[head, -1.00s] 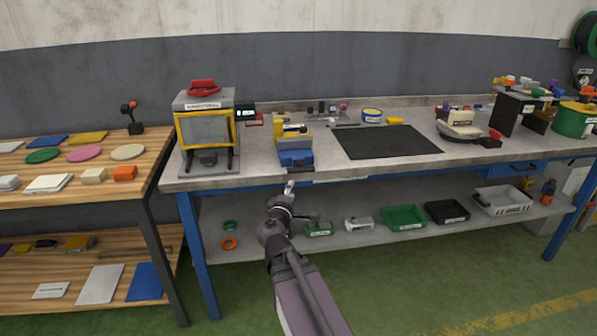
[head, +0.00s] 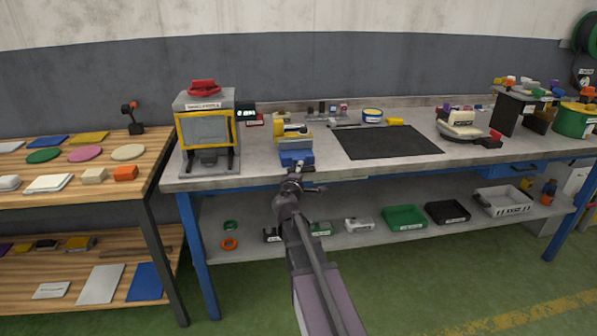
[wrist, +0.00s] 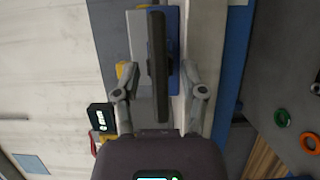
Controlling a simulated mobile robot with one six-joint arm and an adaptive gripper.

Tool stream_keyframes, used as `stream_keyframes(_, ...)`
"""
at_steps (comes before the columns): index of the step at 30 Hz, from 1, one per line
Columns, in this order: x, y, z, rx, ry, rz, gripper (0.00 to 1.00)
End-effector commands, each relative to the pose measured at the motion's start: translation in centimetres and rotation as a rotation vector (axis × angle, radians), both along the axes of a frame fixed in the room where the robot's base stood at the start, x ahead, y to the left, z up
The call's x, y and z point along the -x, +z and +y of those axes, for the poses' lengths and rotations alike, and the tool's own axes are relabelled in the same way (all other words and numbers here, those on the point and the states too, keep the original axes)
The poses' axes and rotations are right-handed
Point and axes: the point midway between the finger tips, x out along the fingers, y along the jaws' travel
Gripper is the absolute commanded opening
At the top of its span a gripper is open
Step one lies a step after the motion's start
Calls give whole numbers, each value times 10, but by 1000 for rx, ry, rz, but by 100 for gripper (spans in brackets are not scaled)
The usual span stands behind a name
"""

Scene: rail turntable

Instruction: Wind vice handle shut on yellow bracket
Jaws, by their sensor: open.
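The vice (head: 296,157), blue with grey parts, stands at the front edge of the grey workbench. It also shows in the wrist view (wrist: 173,45). The yellow bracket (head: 297,133) appears at the vice's top, partly hidden among its parts; I cannot tell how tightly the jaws sit on it. A long dark bar, apparently the vice handle (wrist: 157,50), runs between my fingers in the wrist view. My gripper (wrist: 158,70) is open, one finger on each side of the bar, with no clear contact. In the head view my gripper (head: 294,178) is just in front of the vice.
A yellow-framed machine (head: 204,130) stands left of the vice. A black mat (head: 387,142) lies to its right. The bench's lower shelf holds a green tray (head: 404,217) and other items beneath my arm. A wooden table (head: 85,175) stands at left.

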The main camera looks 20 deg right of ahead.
Motion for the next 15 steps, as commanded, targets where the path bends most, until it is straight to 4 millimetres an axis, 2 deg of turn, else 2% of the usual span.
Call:
stream_keyframes(4, -7, 0, -6, 0, 0, 0, 54)
stream_keyframes(15, -8, 0, -7, 0, 0, 0, 54)
